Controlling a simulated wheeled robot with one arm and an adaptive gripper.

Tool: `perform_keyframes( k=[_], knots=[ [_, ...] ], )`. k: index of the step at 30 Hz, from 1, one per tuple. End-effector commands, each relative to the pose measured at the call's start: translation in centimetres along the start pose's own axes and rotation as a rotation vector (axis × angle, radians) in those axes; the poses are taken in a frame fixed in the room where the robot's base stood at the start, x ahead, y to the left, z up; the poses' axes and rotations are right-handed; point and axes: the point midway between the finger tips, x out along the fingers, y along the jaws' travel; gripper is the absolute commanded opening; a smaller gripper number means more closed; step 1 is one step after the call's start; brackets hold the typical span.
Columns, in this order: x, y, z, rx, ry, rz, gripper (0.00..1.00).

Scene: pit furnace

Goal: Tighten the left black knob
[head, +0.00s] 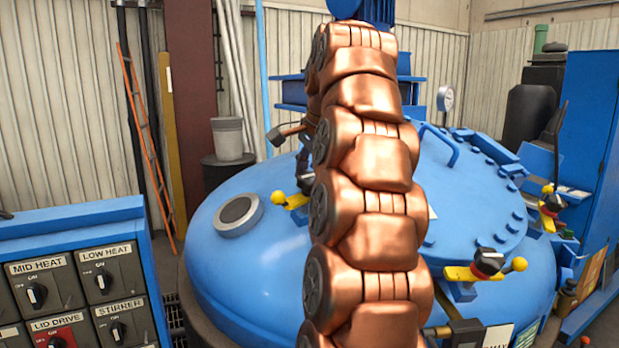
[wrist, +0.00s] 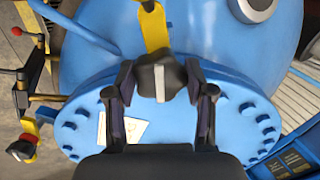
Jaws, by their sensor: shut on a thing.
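The black knob (wrist: 157,76) shows in the middle of the wrist view, with a pale raised bar on its top and a yellow clamp arm (wrist: 153,28) beyond it. My gripper (wrist: 160,85) is shut on this knob, one dark finger on each side. Below the knob lies the blue lid (wrist: 180,125) with its bolts. In the head view, a yellow clamp (head: 292,200) stands left of my copper arm, near a round port (head: 238,214). My gripper is not clearly seen there, as my arm covers that area.
Other yellow clamps with dark knobs stand at the right of the lid, one near (head: 488,265) and one farther back (head: 550,205). A blue control panel (head: 75,222) with switches is at the left. A blue handle rail (wrist: 75,27) crosses the wrist view's upper left.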

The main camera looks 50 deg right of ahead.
Motion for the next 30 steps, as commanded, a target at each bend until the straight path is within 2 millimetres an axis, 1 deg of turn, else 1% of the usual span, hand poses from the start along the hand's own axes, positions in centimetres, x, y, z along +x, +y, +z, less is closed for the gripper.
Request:
perform_keyframes(
  k=[4,5,11,12,27,30],
  knots=[
    [-0.04,-0.08,0.06,-0.001,0.000,-0.002,0.19],
    [-0.04,-0.08,0.06,-0.001,0.000,-0.002,0.56],
    [-0.04,-0.04,0.01,0.000,0.000,-0.002,0.77],
    [-0.04,-0.03,0.00,0.000,0.000,-0.002,0.79],
    [-0.03,-0.01,-0.03,0.000,0.000,-0.001,0.79],
    [0.05,0.02,0.22,-0.009,-0.002,0.001,0.79]
  ],
)
